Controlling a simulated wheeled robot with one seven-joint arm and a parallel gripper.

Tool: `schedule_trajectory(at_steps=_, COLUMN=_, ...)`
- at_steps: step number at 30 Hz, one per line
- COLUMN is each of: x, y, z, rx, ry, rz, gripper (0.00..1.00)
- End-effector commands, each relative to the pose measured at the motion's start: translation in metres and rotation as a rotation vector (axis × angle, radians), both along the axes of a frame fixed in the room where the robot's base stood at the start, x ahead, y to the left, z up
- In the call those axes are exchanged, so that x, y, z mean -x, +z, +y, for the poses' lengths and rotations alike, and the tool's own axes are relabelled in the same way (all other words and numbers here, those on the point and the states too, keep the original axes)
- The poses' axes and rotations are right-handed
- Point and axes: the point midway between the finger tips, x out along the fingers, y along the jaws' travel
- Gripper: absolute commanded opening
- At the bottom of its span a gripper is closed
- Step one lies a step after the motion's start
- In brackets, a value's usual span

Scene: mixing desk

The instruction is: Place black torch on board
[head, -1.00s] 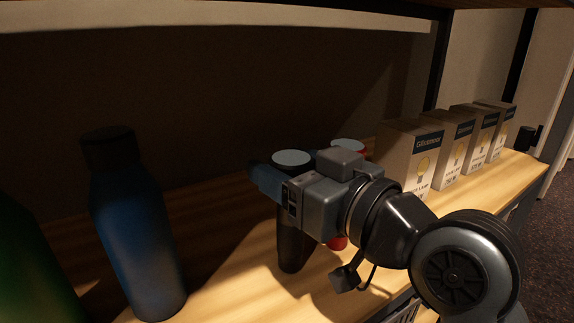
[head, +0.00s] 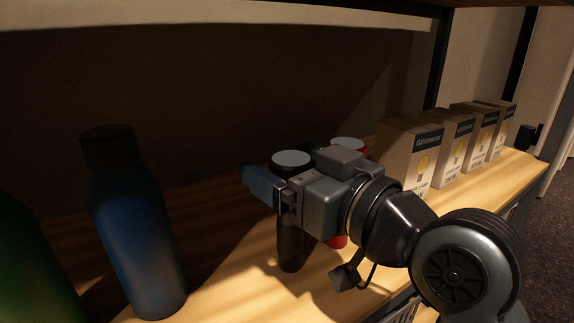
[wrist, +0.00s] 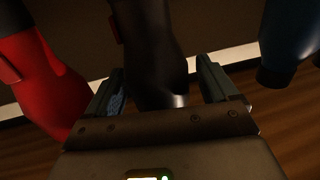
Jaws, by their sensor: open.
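The black torch (head: 291,245) stands upright on the wooden surface in the head view, its pale round lens end (head: 292,158) on top. My gripper (head: 270,187) is at its upper part, jaws open, one finger on the torch's near left side. In the wrist view the black torch (wrist: 155,55) lies between the two spread fingers (wrist: 160,85); a gap shows on at least the right side. A red torch (head: 350,144) stands just behind, mostly hidden by my gripper; it is at left in the wrist view (wrist: 45,85). I cannot make out a separate board.
A dark blue bottle (head: 137,235) stands to the left, with a green object (head: 30,265) at the left edge. Several light-bulb boxes (head: 410,155) line the back right. A dark blue object (wrist: 290,45) is at right in the wrist view. Bare wood lies between bottle and torch.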

Motion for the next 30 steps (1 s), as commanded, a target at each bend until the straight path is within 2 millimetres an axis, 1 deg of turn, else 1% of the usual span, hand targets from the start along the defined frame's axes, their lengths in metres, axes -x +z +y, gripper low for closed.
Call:
schedule_trajectory(at_steps=5, x=0.019, y=-0.001, z=-0.019, rx=-0.001, ry=-0.002, rz=-0.001, gripper=0.86)
schedule_trajectory(at_steps=14, x=0.068, y=-0.002, z=-0.065, rx=0.000, ry=-0.005, rz=-0.001, gripper=0.86)
schedule_trajectory(at_steps=15, x=0.069, y=0.005, z=-0.065, rx=0.001, ry=-0.001, rz=0.004, gripper=0.86)
schedule_trajectory(at_steps=24, x=0.083, y=0.003, z=-0.078, rx=0.001, ry=0.001, rz=0.003, gripper=0.86)
schedule_trajectory(at_steps=30, x=0.087, y=0.002, z=-0.082, rx=0.000, ry=0.000, rz=0.000, gripper=0.86)
